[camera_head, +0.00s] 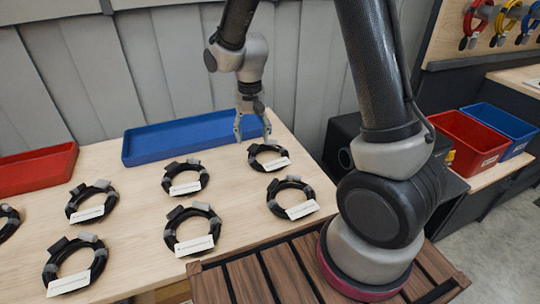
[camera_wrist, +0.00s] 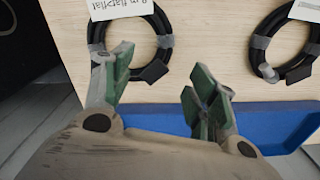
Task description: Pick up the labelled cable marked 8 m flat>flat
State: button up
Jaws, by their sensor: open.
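The coiled black cable (camera_head: 256,160) nearest my gripper lies at the back right of the wooden table, with a white label on its near side. In the wrist view this cable (camera_wrist: 166,30) has an upside-down label (camera_wrist: 120,6) at the top edge, partly cut off, that seems to read 8 m flat>flat. My gripper (camera_head: 252,138) is above the table just behind this coil. In the wrist view my gripper (camera_wrist: 160,86) has its green-padded fingers spread, with nothing between them.
Several similar labelled coils, such as one beside it (camera_head: 168,182) and one in front (camera_head: 271,196), lie on the table (camera_head: 130,220). Their labels are too small to read. A blue tray (camera_head: 130,150) sits behind the coils, close to my gripper. A red tray (camera_head: 35,172) is at far left.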

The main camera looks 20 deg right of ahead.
aim_at(253, 154)
notch_tip(253, 154, down, 8)
jog(key=shift+r, duration=0.2)
grip_shut()
dwell(0.4)
